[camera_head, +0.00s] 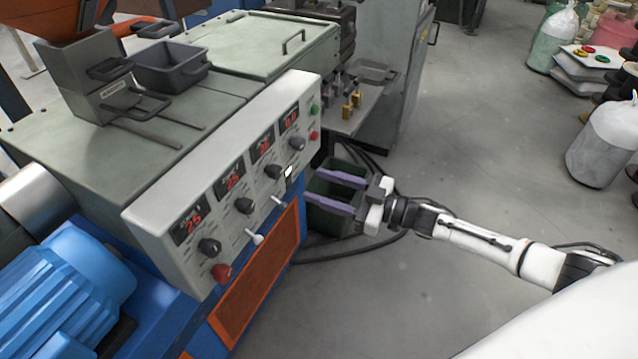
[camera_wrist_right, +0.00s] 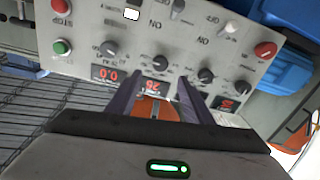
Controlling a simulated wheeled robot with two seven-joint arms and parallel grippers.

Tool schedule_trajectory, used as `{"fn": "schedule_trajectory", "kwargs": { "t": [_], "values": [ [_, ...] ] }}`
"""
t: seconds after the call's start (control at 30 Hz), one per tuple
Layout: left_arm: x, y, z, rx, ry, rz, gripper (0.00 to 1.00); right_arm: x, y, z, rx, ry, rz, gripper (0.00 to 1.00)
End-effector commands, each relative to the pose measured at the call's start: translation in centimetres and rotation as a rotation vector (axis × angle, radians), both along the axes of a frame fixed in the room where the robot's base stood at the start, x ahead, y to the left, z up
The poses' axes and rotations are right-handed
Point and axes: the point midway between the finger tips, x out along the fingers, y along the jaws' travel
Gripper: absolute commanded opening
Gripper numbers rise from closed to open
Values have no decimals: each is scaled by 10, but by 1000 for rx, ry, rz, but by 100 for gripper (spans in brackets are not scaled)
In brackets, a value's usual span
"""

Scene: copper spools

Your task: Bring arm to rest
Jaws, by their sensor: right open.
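My right arm (camera_head: 480,240) reaches in from the right in the head view. Its gripper (camera_head: 335,190) has two purple fingers spread apart with nothing between them, in front of the right end of the control panel (camera_head: 150,215). In the right wrist view the fingers (camera_wrist_right: 152,88) point at the panel face with its knobs, switches and red number displays. I cannot tell whether they touch it. A white switch (camera_head: 288,172) sits on the panel close to the fingertips. My left gripper is not in the head view.
A dark bin (camera_head: 322,222) stands on the floor behind the gripper, with black cables (camera_head: 375,248) beside it. A blue motor (camera_head: 70,290) is at the lower left. White sacks (camera_head: 603,145) stand at the right. The grey floor in the middle is clear.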

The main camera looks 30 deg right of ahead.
Motion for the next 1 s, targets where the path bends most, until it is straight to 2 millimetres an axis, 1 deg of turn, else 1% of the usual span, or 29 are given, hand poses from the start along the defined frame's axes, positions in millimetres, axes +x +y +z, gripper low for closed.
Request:
{"fn": "schedule_trajectory", "kwargs": {
  "t": [0.2,0.27,0.37,0.43,0.47,0.53,0.57,0.6,0.63,0.67,0.7,0.77,0.8,0.9,1.0],
  "values": [
    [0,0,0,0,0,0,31,0,1,-1,0,1,-1,46],
    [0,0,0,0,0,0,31,-2,5,-5,3,8,-7,46],
    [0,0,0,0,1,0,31,-15,24,-24,15,43,-39,46],
    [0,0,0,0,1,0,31,-33,45,-46,25,92,-85,46],
    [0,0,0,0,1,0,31,-42,55,-56,27,119,-111,46],
    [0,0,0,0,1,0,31,-69,75,-81,24,198,-182,46],
    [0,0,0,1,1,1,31,-82,82,-91,20,236,-213,46],
    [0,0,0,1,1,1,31,-100,89,-104,11,291,-255,46],
    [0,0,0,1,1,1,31,-114,93,-113,3,334,-285,46],
    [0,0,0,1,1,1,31,-129,95,-122,-8,380,-314,46],
    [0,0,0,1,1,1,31,-149,98,-132,-25,438,-350,46],
    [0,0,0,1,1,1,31,-178,98,-146,-52,528,-396,46],
    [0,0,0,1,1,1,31,-197,98,-154,-72,585,-421,46],
    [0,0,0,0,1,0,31,-237,93,-167,-115,701,-466,46],
    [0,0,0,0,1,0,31,-265,90,-174,-147,778,-488,46]
  ]
}}
